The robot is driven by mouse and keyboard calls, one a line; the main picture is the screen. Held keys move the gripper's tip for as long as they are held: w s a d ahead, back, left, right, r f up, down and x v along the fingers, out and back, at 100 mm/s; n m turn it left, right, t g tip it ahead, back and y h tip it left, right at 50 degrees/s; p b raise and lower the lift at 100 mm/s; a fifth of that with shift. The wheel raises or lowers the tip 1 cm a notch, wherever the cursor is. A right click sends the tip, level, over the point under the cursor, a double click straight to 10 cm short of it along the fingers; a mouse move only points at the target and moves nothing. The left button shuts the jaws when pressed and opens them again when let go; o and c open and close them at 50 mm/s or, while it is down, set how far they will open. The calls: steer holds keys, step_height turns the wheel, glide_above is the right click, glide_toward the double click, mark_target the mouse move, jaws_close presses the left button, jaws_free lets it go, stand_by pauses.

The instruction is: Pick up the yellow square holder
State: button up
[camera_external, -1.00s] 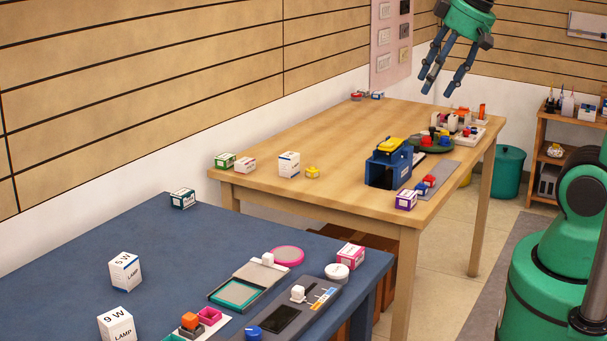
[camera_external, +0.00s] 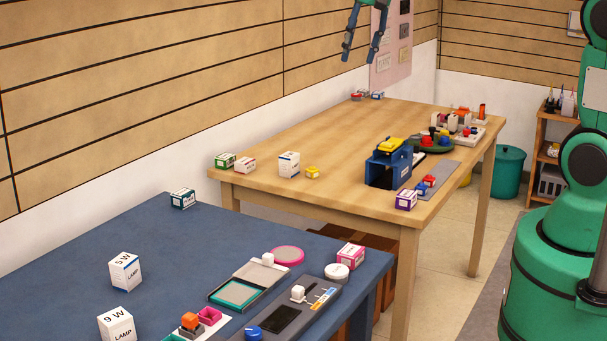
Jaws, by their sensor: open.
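A small yellow holder (camera_external: 312,172) stands on the wooden table (camera_external: 335,130), just right of a white box. It has a squarish base and a knob-like top, too small to see in detail. Another yellow piece (camera_external: 391,143) lies on top of the blue box-shaped device (camera_external: 388,166) farther right.
Small boxes (camera_external: 289,164) stand near the yellow holder. A dark green round tray (camera_external: 432,147) and several coloured pieces are at the right. A blue table (camera_external: 80,270) with lamp boxes and trays is in front. The wooden table's far middle is clear.

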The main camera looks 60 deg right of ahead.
steer(key=w+d+f+g+p, duration=0.1)
steer(key=w+d+f+p, duration=0.3)
steer(key=w, duration=0.5)
steer(key=m+g+p, duration=0.2)
steer(key=p, duration=0.4)
glide_above(312, 165)
step_height(312, 165, down, 24)
steer(key=shift+d+y, duration=0.3)
steer(key=shift+f, duration=4.2)
steer(key=shift+f, duration=0.15)
steer(key=shift+w+f, duration=0.1)
steer(key=shift+f, duration=2.35)
